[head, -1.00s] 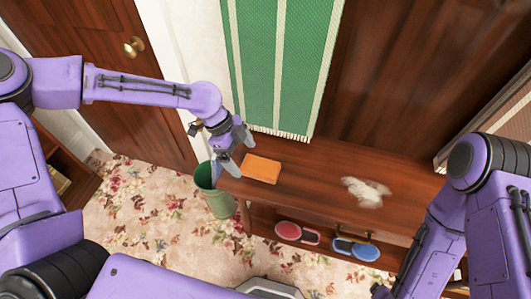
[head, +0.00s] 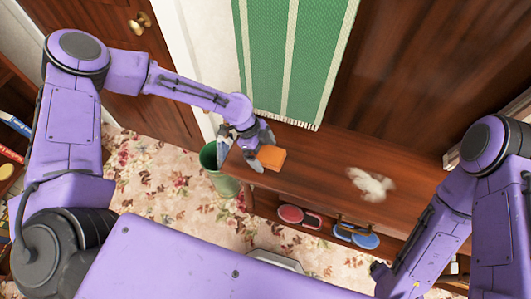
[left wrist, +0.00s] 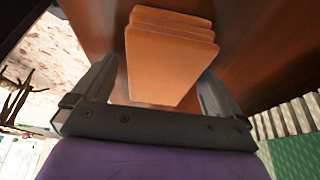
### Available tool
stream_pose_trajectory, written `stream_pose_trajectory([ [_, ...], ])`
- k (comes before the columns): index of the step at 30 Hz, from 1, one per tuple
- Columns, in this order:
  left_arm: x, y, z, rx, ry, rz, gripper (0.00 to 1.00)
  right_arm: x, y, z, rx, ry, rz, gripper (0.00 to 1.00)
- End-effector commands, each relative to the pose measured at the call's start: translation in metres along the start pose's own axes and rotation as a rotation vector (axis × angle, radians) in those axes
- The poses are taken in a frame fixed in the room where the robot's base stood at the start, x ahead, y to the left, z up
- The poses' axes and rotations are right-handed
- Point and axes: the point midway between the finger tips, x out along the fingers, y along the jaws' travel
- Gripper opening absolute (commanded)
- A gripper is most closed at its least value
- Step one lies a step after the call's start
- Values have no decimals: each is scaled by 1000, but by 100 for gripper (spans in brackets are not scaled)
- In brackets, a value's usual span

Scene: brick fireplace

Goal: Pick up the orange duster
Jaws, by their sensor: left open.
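The orange duster (head: 272,158) lies on the left end of the dark wooden bench. It looks like a folded stack with several layered edges. My left gripper (head: 243,152) is over the bench's left end, at the duster's left side, and covers part of it in the head view. In the left wrist view, the duster (left wrist: 168,60) shows between the two spread fingers of my left gripper (left wrist: 155,88), with gaps on both sides. Whether a finger touches it is unclear.
The wooden bench (head: 318,169) also bears a pale fluffy item (head: 370,184). Red slippers (head: 291,214) and blue slippers (head: 355,236) are on its lower shelf. A green bin (head: 222,181) stands at its left end. A green striped cloth (head: 290,50) hangs behind.

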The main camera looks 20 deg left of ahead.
Motion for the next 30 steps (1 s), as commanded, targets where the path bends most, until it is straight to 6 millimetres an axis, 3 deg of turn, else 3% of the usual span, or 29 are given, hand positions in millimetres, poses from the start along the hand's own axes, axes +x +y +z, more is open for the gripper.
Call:
stream_pose_trajectory([
  [5,0,0,0,0,0,-1,97,0,0,0,0,0,0,85],
  [9,0,0,0,0,0,-1,51,0,0,0,0,0,0,85],
  [10,0,0,0,0,0,-1,46,0,0,0,0,0,0,85],
  [18,-1,-1,-1,0,1,-2,46,0,0,0,0,0,0,85],
  [23,-13,-2,-6,1,2,-4,46,1,0,1,0,0,0,85],
  [26,-32,-1,-14,4,2,-6,46,3,0,1,0,0,0,85],
  [30,-56,23,-49,11,-1,-5,46,11,-1,4,0,0,0,85],
])
